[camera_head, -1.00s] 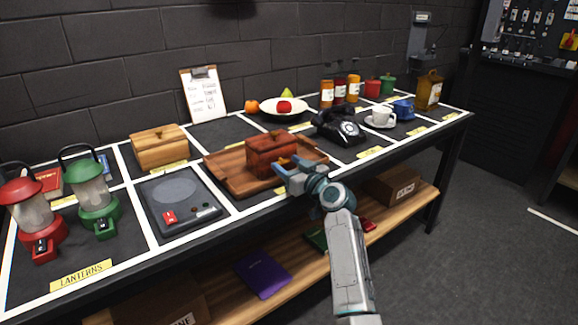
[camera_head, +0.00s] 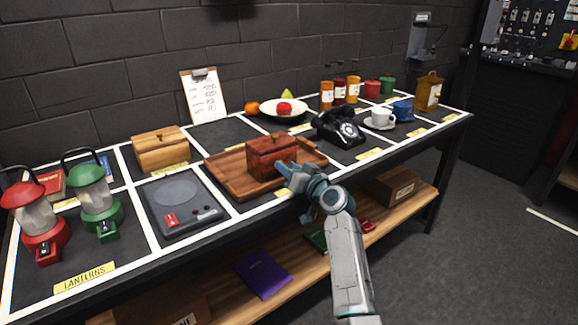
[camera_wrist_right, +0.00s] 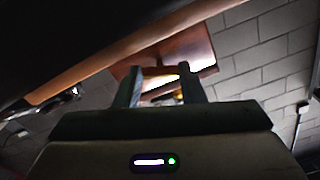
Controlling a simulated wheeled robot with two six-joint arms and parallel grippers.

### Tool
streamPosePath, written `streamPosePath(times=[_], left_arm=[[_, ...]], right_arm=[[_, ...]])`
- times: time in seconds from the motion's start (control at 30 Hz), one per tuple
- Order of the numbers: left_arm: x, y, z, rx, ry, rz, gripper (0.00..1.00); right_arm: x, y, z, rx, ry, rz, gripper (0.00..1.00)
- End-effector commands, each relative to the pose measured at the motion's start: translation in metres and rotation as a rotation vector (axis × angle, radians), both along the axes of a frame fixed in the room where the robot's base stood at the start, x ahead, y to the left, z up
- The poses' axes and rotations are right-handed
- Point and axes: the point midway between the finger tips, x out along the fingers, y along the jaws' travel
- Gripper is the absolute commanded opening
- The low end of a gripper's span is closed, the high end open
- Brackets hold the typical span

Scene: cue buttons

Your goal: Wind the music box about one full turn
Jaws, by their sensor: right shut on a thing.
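The music box appears to be the red-brown wooden box (camera_head: 268,157) with a small knob on its lid, standing on a wooden tray (camera_head: 228,180) at the middle of the table. My right gripper (camera_head: 284,168) is at the box's front right side, shut on its winding key, which the fingers mostly hide. In the right wrist view my two fingers (camera_wrist_right: 160,78) point at a reddish-brown wooden surface (camera_wrist_right: 195,52), with a small yellowish bit between them. The key's angle cannot be read. My left gripper is not in view.
A black telephone (camera_head: 338,127) stands right of the tray. A grey scale-like device (camera_head: 180,203) and a light wooden box (camera_head: 160,147) are to the left, with a red lantern (camera_head: 38,215) and green lantern (camera_head: 95,200) beyond. A fruit plate (camera_head: 285,109) is behind.

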Motion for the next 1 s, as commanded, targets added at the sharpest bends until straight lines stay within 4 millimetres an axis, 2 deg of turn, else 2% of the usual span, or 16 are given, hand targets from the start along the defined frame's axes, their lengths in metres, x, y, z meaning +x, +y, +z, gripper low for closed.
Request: streamPosePath(times=[0.33,0.6,0.97,1.0], left_arm=[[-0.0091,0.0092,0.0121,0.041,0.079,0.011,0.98],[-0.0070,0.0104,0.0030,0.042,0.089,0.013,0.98],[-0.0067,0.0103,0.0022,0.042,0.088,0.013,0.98],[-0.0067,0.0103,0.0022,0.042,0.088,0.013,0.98]], right_arm=[[0.0000,-0.0002,0.0004,0.156,0.115,-0.001,0.13],[0.0000,-0.0001,-0.0001,0.202,0.147,0.000,0.13],[-0.0001,-0.0001,-0.0004,0.205,0.148,0.000,0.13],[-0.0001,-0.0001,-0.0004,0.205,0.148,0.000,0.40]])
